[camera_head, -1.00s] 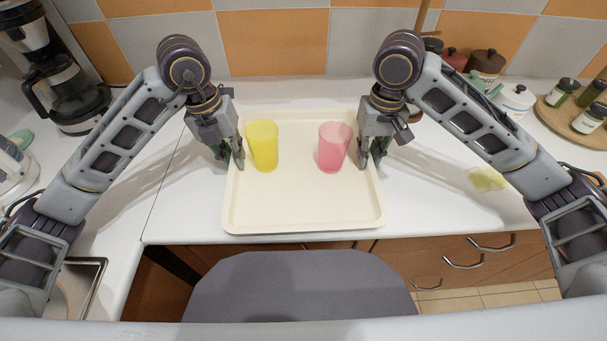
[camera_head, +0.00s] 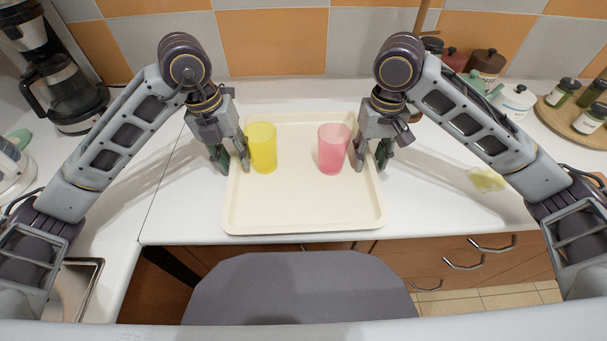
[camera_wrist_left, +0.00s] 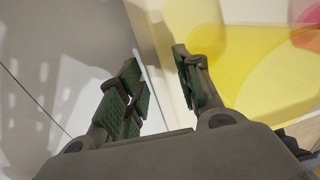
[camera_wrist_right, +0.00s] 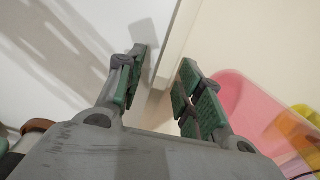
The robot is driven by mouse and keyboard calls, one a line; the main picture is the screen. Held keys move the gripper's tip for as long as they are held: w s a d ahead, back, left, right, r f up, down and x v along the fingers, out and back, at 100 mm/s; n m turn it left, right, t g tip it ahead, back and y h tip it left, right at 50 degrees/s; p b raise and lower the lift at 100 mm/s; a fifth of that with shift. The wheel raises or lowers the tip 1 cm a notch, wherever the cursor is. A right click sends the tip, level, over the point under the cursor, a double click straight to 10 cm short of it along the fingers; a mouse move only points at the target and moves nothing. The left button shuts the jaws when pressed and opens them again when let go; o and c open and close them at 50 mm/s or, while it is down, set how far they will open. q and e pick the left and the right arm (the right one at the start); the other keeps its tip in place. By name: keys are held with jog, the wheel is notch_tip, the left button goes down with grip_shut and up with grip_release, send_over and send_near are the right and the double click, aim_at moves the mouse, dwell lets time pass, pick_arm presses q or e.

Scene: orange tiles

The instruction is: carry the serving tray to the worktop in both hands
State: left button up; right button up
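The cream serving tray (camera_head: 300,215) lies flat on the white worktop. A yellow cup (camera_head: 263,148) stands upright on its left half and a pink cup (camera_head: 333,150) on its right half. My left gripper (camera_head: 231,160) is open at the tray's left rim, one finger on each side, the inner finger close to the yellow cup. The left wrist view shows the rim (camera_wrist_left: 152,80) between the parted fingers. My right gripper (camera_head: 370,160) is open astride the right rim, its inner finger beside the pink cup. The right wrist view shows that rim (camera_wrist_right: 178,45) between the fingers.
A coffee maker (camera_head: 62,95) stands at the left. Lidded jars (camera_head: 487,65) and a round wooden board with spice jars (camera_head: 575,118) are at the back right. A yellowish lump (camera_head: 487,179) lies right of the tray. A grey chair (camera_head: 300,290) stands in front.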

pick_arm(q)
jog(key=shift+s+a+r, duration=0.1)
jog(key=shift+r, duration=0.05)
pick_arm(e)
jog(key=shift+a, duration=0.15)
pick_arm(q)
jog(key=shift+a+r, duration=0.45)
jog(key=shift+r, duration=0.1)
pick_arm(e)
jog(key=shift+w+a, duration=0.1)
jog(key=shift+a, duration=0.2)
pick_arm(q)
jog(key=shift+w+d+r, duration=0.15)
jog(key=shift+w+r, duration=0.1)
jog(key=shift+r, duration=0.6)
pick_arm(e)
jog(key=shift+d, duration=0.2)
pick_arm(q)
jog(key=shift+w+a+r, duration=0.1)
jog(key=shift+a+r, duration=0.1)
jog(key=shift+r, duration=0.55)
pick_arm(e)
jog(key=shift+a+r, duration=0.1)
pick_arm(q)
jog(key=shift+a+r, duration=0.1)
jog(key=shift+r, duration=1.45)
pick_arm(e)
jog(key=shift+r, duration=0.15)
notch_tip(320, 180, up, 12)
